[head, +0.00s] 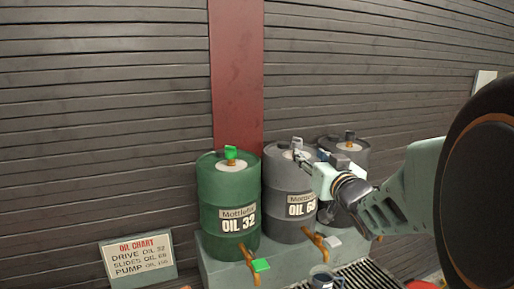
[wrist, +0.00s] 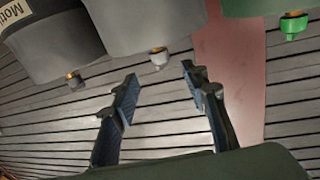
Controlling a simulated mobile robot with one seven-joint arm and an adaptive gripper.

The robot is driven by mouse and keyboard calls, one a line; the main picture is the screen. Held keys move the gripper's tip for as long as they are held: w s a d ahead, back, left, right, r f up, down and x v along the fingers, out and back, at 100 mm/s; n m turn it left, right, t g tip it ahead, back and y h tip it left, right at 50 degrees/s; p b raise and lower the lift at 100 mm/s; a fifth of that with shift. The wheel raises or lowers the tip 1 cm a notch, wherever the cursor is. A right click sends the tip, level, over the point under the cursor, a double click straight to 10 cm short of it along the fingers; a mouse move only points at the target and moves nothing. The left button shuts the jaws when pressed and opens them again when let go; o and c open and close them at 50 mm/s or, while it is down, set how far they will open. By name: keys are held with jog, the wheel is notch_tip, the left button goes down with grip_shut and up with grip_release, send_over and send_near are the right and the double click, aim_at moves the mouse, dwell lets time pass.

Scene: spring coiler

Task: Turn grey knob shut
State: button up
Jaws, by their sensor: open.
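The grey drum labelled OIL 68 (head: 283,205) stands in the middle of three drums. A small grey knob (head: 297,142) sits on its top; in the wrist view, which looks upside down, it shows (wrist: 158,57) on an orange stem. A grey handle (head: 333,242) is on the orange tap low on the same drum. My gripper (head: 300,156) is over the top of the grey drum, partly covering it. In the wrist view my gripper (wrist: 158,71) is open and empty, with the grey knob between and just beyond the fingertips. I see no contact.
The green OIL 32 drum (head: 228,190) stands left, with a green knob (head: 231,152) and a green tap handle (head: 261,265). A darker drum (head: 355,152) stands right, partly hidden by my arm. A mug (head: 322,280) sits below the taps. An oil chart (head: 138,258) leans at left.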

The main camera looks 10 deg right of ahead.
aim_at(299, 145)
jog(key=w+p, duration=0.2)
jog(key=w, duration=0.8)
jog(key=shift+w, duration=0.3)
grip_shut()
